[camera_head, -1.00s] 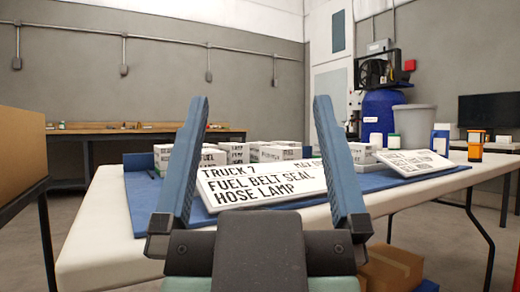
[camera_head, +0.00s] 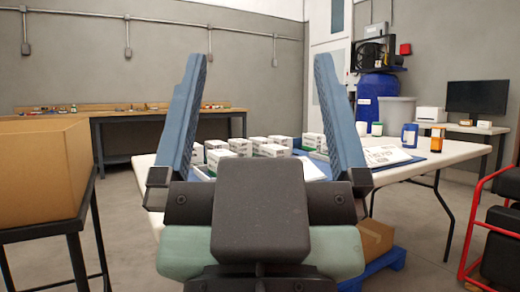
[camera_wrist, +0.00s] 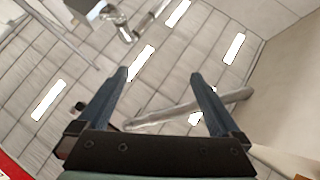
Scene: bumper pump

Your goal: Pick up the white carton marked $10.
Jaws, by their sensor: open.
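Several small white cartons (camera_head: 272,150) with dark print stand on a blue mat on the white table, seen between and beside my fingers in the head view. Their print is too small to read, so I cannot tell which is marked $10. My gripper (camera_head: 260,75) is open and empty, raised in front of the table and apart from the cartons. Its fingers hide part of the mat. In the wrist view my open gripper (camera_wrist: 160,75) faces the ceiling and its lights, with no carton in sight.
A white table (camera_head: 455,151) carries a white sign (camera_head: 386,156), a blue jar (camera_head: 409,137) and an orange bottle (camera_head: 437,140). A large cardboard box (camera_head: 40,165) is on a dark stand at left. A red-framed rack (camera_head: 480,215) stands at right. Floor between is partly clear.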

